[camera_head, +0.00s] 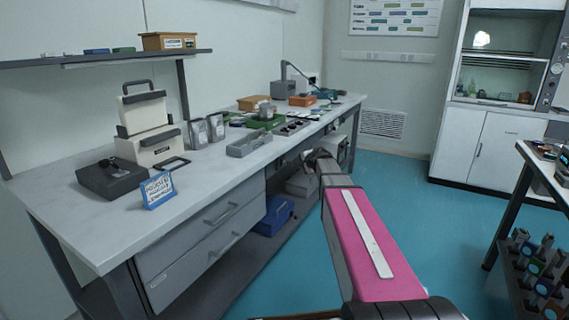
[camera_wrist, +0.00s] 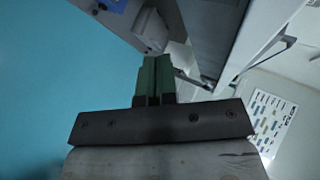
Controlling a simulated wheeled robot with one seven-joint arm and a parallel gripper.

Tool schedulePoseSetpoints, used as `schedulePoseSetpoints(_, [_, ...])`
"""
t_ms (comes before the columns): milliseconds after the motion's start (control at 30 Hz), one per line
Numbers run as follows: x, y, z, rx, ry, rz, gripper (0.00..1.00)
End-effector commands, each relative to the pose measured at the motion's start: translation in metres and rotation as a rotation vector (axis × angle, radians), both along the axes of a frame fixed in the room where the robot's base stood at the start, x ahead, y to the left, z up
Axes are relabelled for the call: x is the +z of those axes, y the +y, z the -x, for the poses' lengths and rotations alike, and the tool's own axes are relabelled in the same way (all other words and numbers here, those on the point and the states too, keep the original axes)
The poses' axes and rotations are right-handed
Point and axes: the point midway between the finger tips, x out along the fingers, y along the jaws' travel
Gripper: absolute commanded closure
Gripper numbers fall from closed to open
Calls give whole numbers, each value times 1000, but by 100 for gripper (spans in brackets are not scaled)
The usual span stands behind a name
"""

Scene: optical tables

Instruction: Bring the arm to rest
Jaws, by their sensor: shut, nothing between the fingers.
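My gripper (camera_wrist: 153,78) shows in the wrist view with its two green fingers side by side, shut and empty. In the head view my arm reaches forward from the bottom, with a pink link in front. It hangs over the floor (camera_head: 395,165), beside the right front edge of the long workbench (camera_head: 105,225). The fingers are hard to make out in the head view. The wrist view is turned, with the blue floor at left and the bench underside at top right. No contact with the bench shows.
The bench holds a beige case (camera_head: 150,142), a dark grey box (camera_head: 112,180), a blue sign (camera_head: 158,190) and a grey tray (camera_head: 249,143). A blue bin (camera_head: 273,215) sits underneath. A fume cupboard (camera_head: 475,145) stands at the back right. Floor between is clear.

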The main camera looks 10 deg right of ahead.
Motion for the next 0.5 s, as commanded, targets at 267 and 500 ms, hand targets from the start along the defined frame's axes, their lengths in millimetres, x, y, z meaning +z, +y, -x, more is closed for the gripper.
schedulePoseSetpoints(267, [-19, 8, 21, 50, 36, 59, 100])
schedulePoseSetpoints(500, [-106, 32, 131, 336, 231, 360, 100])
